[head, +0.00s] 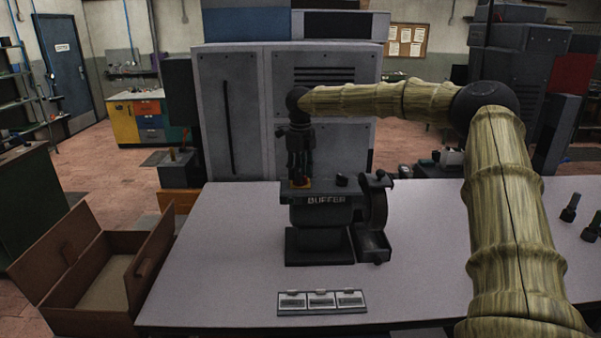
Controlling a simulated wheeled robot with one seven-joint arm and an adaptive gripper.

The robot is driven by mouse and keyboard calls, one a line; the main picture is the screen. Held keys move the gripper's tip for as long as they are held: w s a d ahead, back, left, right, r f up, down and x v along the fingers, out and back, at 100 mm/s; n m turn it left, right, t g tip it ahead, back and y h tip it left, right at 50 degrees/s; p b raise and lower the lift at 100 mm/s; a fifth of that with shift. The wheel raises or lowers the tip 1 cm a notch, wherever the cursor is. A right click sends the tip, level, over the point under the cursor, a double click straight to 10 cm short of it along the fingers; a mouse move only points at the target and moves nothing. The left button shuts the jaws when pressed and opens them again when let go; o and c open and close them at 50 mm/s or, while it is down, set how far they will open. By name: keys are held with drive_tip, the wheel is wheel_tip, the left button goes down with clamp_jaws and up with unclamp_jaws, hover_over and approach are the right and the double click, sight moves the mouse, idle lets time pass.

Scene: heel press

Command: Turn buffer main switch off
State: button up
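The dark buffer (325,215), labelled BUFFER, stands on the grey table with a wheel (374,205) at its right side. A small red and yellow part (301,184), which looks like the main switch, is on the left of its top. My gripper (299,176) hangs straight down at this switch, its fingertips at or just above it. Contact cannot be told. The fingers are dark and small, so I cannot tell whether they are open or shut. They partly hide the switch, and its position cannot be read.
A black knob (342,180) sits right of the switch on the buffer's top. A panel with three plates (321,302) lies at the table's (220,260) front. An open brown box (75,285) stands left of the table. Dark bolt-like parts (570,208) stand at right.

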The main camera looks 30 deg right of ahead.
wheel_tip(320, 180, up, 12)
idle(0.7)
drive_tip(key=shift+f, duration=0.1)
idle(0.4)
